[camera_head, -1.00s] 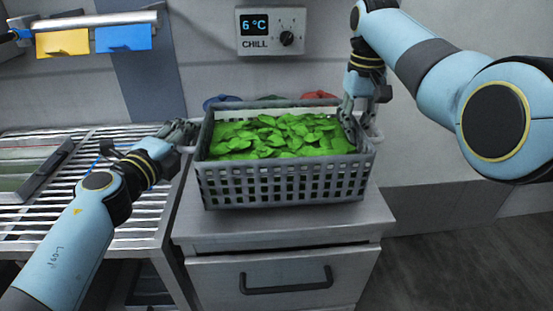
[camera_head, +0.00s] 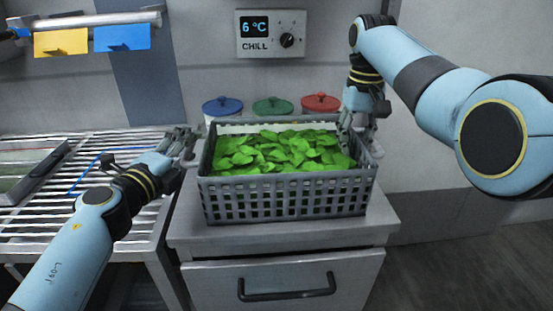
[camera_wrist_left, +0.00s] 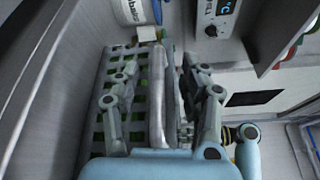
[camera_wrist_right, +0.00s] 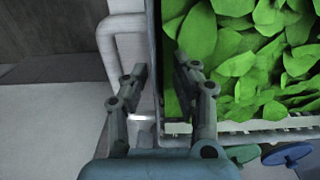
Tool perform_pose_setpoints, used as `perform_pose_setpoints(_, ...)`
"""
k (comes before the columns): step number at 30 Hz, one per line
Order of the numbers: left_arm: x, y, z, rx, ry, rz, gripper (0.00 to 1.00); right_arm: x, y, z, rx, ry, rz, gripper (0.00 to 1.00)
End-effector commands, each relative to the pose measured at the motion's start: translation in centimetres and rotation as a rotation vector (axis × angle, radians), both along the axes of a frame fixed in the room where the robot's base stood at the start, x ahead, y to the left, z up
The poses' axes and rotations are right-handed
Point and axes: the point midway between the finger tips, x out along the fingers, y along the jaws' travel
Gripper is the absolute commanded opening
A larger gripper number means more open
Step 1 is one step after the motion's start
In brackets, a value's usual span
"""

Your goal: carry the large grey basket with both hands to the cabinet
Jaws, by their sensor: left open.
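The large grey basket (camera_head: 288,197), full of green leaves (camera_head: 275,151), stands level on top of the grey cabinet (camera_head: 225,241). My left gripper (camera_head: 182,143) is at the basket's left end. In the left wrist view its fingers (camera_wrist_left: 158,92) are spread, with the light bar of the basket's end handle (camera_wrist_left: 157,110) between them. My right gripper (camera_head: 358,128) is at the right end. In the right wrist view its fingers (camera_wrist_right: 160,75) straddle the end wall, one over the leaves; I cannot tell whether they grip.
Blue (camera_head: 223,104), green (camera_head: 272,105) and red (camera_head: 321,102) lidded containers stand behind the basket. A slatted metal rack (camera_head: 75,212) is close on the left. A chill control box (camera_head: 271,33) hangs on the wall. Open floor (camera_head: 470,265) lies to the right.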

Motion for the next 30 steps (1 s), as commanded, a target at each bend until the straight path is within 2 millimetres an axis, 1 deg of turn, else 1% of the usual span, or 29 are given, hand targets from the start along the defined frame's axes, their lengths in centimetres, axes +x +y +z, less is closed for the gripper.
perform_pose_setpoints(1, 0.0, 0.0, 0.0, 0.000, 0.000, 0.000, 0.52, 0.0, -0.1, -0.1, -0.001, 0.000, 0.000, 0.29)
perform_pose_setpoints(6, 0.0, 0.0, 0.0, 0.000, 0.000, 0.000, 0.75, 0.0, -0.1, -0.1, -0.001, 0.001, 0.000, 0.29)
perform_pose_setpoints(14, -0.1, 0.0, 0.0, 0.000, 0.000, 0.000, 0.75, 0.0, 0.0, -0.1, -0.001, 0.001, 0.000, 0.29)
perform_pose_setpoints(17, -0.6, 0.2, -0.1, -0.001, 0.001, 0.000, 0.75, 0.0, 0.0, -0.1, -0.001, 0.001, 0.000, 0.29)
perform_pose_setpoints(20, -1.9, 0.8, 0.0, 0.002, 0.001, 0.000, 0.75, 0.0, 0.0, -0.1, -0.001, 0.002, 0.000, 0.29)
perform_pose_setpoints(27, -7.0, 2.7, 0.3, 0.003, 0.002, 0.000, 0.75, -0.1, -0.1, -0.1, -0.001, 0.002, 0.000, 0.29)
perform_pose_setpoints(30, -8.8, 3.5, 0.5, 0.003, 0.002, 0.000, 0.75, -0.1, -0.1, -0.1, -0.001, 0.002, 0.000, 0.29)
